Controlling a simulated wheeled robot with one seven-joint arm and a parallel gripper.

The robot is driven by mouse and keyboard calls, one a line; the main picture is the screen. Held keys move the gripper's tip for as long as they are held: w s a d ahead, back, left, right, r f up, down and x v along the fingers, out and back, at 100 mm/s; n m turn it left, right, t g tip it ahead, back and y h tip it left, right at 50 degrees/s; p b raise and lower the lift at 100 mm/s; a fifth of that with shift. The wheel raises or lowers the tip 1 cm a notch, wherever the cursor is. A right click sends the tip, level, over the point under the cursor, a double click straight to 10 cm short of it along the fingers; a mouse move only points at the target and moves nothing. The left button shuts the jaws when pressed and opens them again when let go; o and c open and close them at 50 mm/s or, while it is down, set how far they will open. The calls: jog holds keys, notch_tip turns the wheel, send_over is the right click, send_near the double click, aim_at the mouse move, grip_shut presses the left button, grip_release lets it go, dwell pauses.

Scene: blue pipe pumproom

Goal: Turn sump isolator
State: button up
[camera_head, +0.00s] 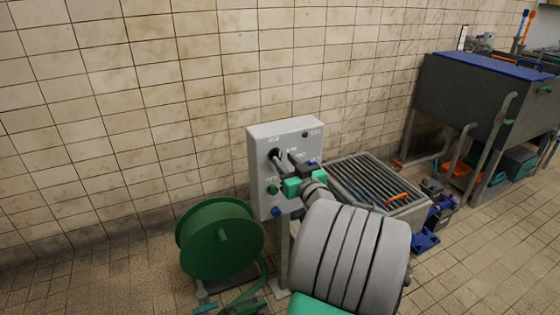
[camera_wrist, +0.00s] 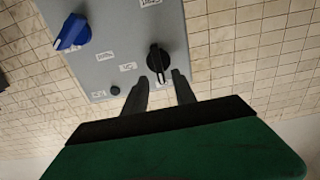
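A grey control box (camera_head: 255,182) stands on a post in front of the tiled wall, and its face fills the upper part of the wrist view (camera_wrist: 112,45). A black rotary knob (camera_wrist: 158,57) with a pale pointer line is on it. A blue knob (camera_wrist: 73,33) sits farther left in the wrist view. The labels are too small to read, so I cannot tell which knob is the sump isolator. My gripper (camera_wrist: 161,78) is open and empty. Its two fingers lie either side of the black knob's pointer end, and contact cannot be told. It also shows in the head view (camera_head: 283,158).
A green hose reel (camera_head: 215,240) stands left of the post. A grated tray (camera_head: 365,180) with an orange item lies right of the box. A grey tank with a blue top (camera_head: 480,85) stands at the far right. Tiled wall is close behind.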

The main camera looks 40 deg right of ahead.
aim_at(280, 156)
jog(key=x, duration=0.3)
jog(key=shift+w, duration=0.15)
jog(key=shift+c, duration=0.3)
grip_shut()
